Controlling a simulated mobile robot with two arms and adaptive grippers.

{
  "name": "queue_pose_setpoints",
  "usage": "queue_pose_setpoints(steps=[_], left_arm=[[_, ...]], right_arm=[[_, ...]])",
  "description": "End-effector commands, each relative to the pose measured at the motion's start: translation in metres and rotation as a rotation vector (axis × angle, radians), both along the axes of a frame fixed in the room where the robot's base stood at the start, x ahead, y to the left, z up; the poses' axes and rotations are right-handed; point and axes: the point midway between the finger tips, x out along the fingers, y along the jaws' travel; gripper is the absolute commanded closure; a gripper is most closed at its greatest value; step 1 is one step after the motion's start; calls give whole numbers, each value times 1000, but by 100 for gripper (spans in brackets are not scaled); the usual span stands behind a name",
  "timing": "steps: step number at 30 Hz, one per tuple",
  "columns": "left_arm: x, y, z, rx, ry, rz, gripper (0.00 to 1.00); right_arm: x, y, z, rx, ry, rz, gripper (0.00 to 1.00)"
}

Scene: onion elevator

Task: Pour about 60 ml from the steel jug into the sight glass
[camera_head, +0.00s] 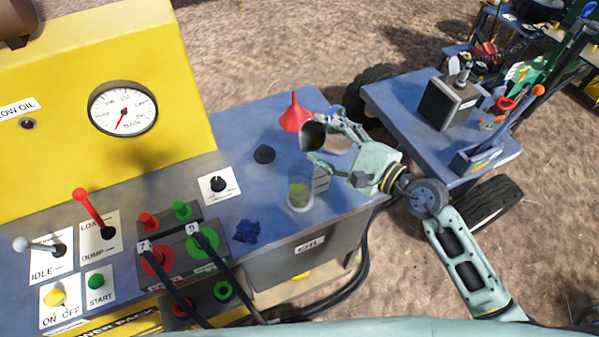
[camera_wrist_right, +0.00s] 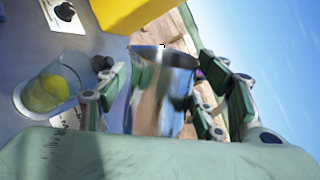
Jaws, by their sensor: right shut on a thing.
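The steel jug (camera_head: 313,134) is held between the fingers of my right gripper (camera_head: 324,139), which is shut on it. Its dark round mouth faces left and up in the head view; its exact tilt is hard to tell. In the right wrist view the shiny jug (camera_wrist_right: 158,92) sits between both finger pads (camera_wrist_right: 160,100). The sight glass (camera_head: 300,190) stands on the blue-grey top, below and a little left of the jug in the head view. Yellow-green liquid shows in it, also in the right wrist view (camera_wrist_right: 45,92). No stream is visible. My left gripper is out of view.
A red funnel (camera_head: 294,114) stands just behind the jug. The control panel with hoses (camera_head: 180,255) is further left, and a blue cart (camera_head: 405,110) stands at right.

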Motion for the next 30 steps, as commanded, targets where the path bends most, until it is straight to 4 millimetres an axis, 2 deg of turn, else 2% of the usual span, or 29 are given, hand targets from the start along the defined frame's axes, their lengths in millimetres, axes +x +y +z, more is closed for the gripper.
queue_pose_setpoints(steps=[8, 14, 15, 19, 22, 27, 30], left_arm=[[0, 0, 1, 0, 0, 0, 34], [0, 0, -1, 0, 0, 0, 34], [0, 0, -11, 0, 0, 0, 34], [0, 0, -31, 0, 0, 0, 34], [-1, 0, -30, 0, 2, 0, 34], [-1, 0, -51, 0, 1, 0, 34], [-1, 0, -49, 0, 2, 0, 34]], right_arm=[[1, 0, 3, 27, 15, -1, 75], [5, -6, 13, 181, 122, -1, 75], [7, -9, 5, 212, 145, -2, 75], [14, -18, -4, 313, 216, -1, 75], [21, -29, 10, 425, 293, 0, 75], [27, -38, -1, 557, 388, 1, 75], [31, -43, 6, 628, 437, 1, 75]])
